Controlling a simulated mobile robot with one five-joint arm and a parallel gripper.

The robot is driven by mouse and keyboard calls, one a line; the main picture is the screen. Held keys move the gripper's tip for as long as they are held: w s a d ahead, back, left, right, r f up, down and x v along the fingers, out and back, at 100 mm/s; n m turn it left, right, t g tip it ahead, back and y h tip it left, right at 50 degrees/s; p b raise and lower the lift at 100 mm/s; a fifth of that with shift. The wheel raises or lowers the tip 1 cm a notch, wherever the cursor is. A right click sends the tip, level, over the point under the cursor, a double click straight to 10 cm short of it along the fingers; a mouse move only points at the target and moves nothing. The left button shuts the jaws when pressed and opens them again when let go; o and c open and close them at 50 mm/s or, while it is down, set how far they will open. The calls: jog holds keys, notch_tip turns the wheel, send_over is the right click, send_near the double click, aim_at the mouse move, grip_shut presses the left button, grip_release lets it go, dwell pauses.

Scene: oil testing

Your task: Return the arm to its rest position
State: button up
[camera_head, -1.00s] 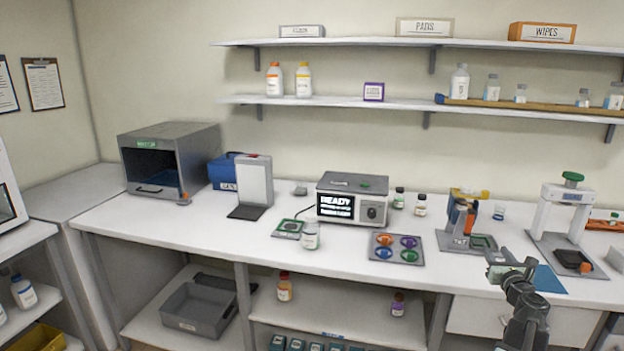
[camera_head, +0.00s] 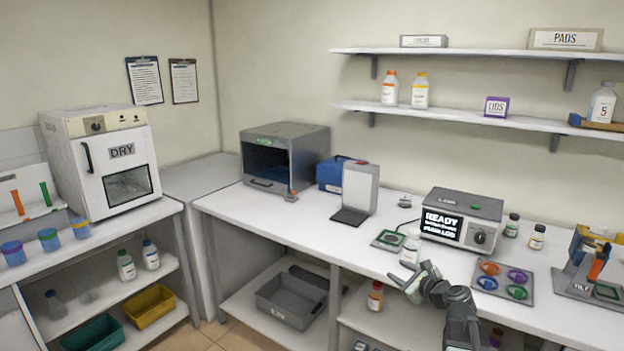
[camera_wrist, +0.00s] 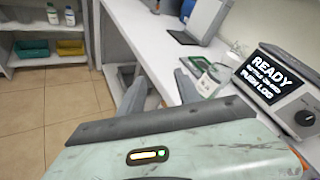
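My arm is the task's own object. My gripper (camera_head: 402,272) is at the lower middle right of the head view, near the front edge of the long bench (camera_head: 560,312). In the wrist view my gripper (camera_wrist: 159,88) shows two grey fingers set apart with nothing between them. It is open and empty. Behind it in the head view, a small white-labelled bottle (camera_head: 411,248) stands on the bench by a green-bordered pad (camera_head: 388,240). I cannot tell how far the fingers are from the bench edge.
A READY display unit (camera_head: 461,217) and a tray of coloured rings (camera_head: 502,280) are on the bench. A brown bottle (camera_head: 375,297) and a grey bin (camera_head: 292,301) are on the shelf below. A DRY oven (camera_head: 103,159) stands at left. The tiled floor (camera_head: 205,338) shows between the benches.

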jog(key=s+a+f+n+g, duration=0.3)
jog(key=a+n, duration=0.2)
jog(key=a, duration=0.2)
jog(key=s+a+f+n+g+p, duration=0.1)
jog(key=s+a+f+n+g, duration=0.3)
jog(key=a, duration=0.4)
jog(key=s+a+f+n+g, duration=0.1)
jog(key=s+a+f+n, duration=0.2)
jog(key=a+n, duration=0.35)
jog(key=s+d+f+n+g+h, duration=0.2)
jog(key=s+d+n+g, duration=0.1)
jog(key=s+n, duration=0.2)
jog(key=s+d+f+n+g+h, duration=0.2)
jog(key=s+d+f+n, duration=0.1)
jog(key=s, duration=0.4)
jog(key=d+n, duration=0.1)
jog(key=n, duration=0.1)
jog(key=shift+d+f+n+g+h, duration=0.15)
jog(key=shift+d+n+g+h, duration=0.15)
jog(key=shift+n+g, duration=0.1)
